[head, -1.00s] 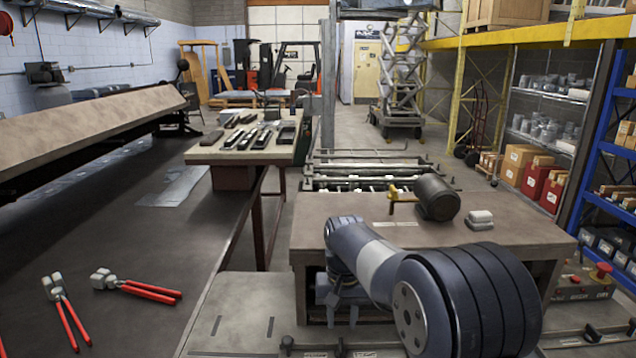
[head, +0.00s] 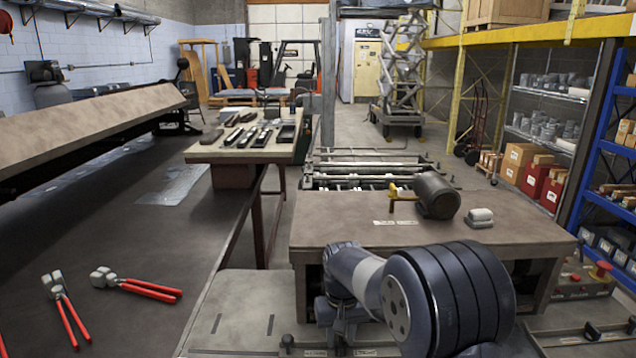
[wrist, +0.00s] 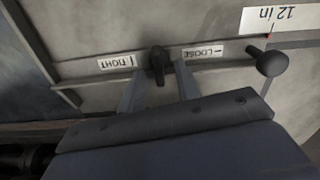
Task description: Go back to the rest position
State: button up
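My gripper (wrist: 158,88) points at a grey panel (wrist: 215,25) in the wrist view. Its two fingers are apart, with nothing held between them. A dark lever knob (wrist: 157,60) stands in line with the gap, just beyond or at the fingertips; I cannot tell whether they touch it. A TIGHT label (wrist: 115,63) is left of the knob and a LOOSE label (wrist: 203,52) is right of it, both upside down. In the head view my arm reaches down over the front panel (head: 240,318), and the fingertips are not clear there.
A second dark knob (wrist: 271,63) sits near a "12 in" label (wrist: 275,18). A brown workbench (head: 340,230) carrying a dark cylindrical tool (head: 437,196) stands close behind my arm. Red-handled pliers (head: 150,290) lie on the left table. A red button (head: 600,270) is at right.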

jog(key=n+b, duration=0.1)
jog(key=n, duration=0.3)
jog(key=shift+a, duration=0.1)
jog(key=shift+n+b, duration=0.45)
jog(key=shift+n, duration=1.45)
